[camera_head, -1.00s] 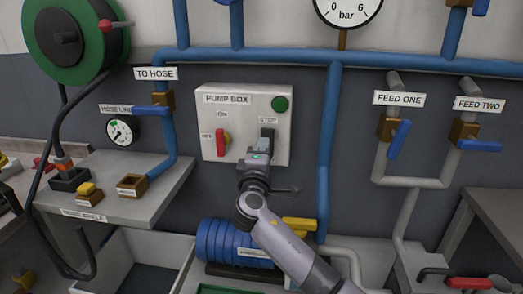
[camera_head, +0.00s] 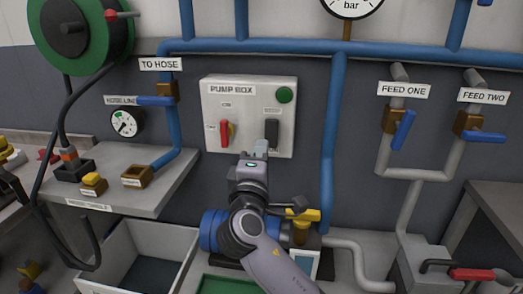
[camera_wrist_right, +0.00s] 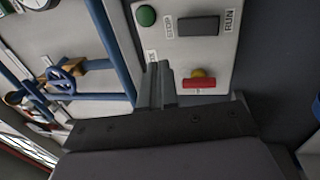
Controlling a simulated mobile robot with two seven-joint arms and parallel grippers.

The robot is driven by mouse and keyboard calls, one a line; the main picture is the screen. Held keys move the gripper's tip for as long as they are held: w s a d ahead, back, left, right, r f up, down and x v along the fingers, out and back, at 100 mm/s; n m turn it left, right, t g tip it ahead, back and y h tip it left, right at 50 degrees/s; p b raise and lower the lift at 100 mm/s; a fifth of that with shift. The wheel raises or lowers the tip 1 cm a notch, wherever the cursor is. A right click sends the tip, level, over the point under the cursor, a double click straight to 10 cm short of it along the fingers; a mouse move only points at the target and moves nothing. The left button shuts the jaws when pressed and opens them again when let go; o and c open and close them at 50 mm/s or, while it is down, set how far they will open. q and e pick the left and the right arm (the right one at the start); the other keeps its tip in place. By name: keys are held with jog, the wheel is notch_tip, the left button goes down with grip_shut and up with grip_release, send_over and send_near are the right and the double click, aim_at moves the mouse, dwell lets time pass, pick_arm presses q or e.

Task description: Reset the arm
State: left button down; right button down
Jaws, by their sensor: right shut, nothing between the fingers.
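My right gripper (camera_head: 261,148) is in the middle of the head view, just below and in front of the black switch on the pump box. Its fingers are shut together and empty. In the right wrist view the closed fingers (camera_wrist_right: 157,86) point at the grey pump box (camera_wrist_right: 215,22), and a gap to the box cannot be measured. The pump box (camera_head: 213,92) carries a red handle (camera_head: 225,133), the black switch (camera_head: 271,133) and a green lamp (camera_head: 284,95). My left gripper is not in view.
Blue pipes (camera_head: 333,120) run around the box. A blue pump (camera_head: 210,230) with a yellow-handled valve (camera_head: 304,215) lies beneath my right arm. A shelf (camera_head: 120,200) with a gauge (camera_head: 124,123) above it is at left. Feed valves (camera_head: 403,130) stand at right.

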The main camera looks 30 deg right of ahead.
dwell(0.3)
jog(key=s+a+f+g+y, duration=0.15)
jog(key=f+y, duration=0.25)
jog(key=f, duration=0.7)
jog(key=s+a+f+g+y, duration=0.1)
jog(key=s+f+y, duration=0.25)
jog(key=f, duration=0.75)
jog(key=s+a+f+m+g+y, duration=0.2)
jog(key=s+f+m+y, duration=0.5)
jog(key=s+f, duration=0.8)
jog(key=s+m+g, duration=0.1)
jog(key=s, duration=0.3)
jog(key=shift+a, duration=0.35)
jog(key=shift+s, duration=0.1)
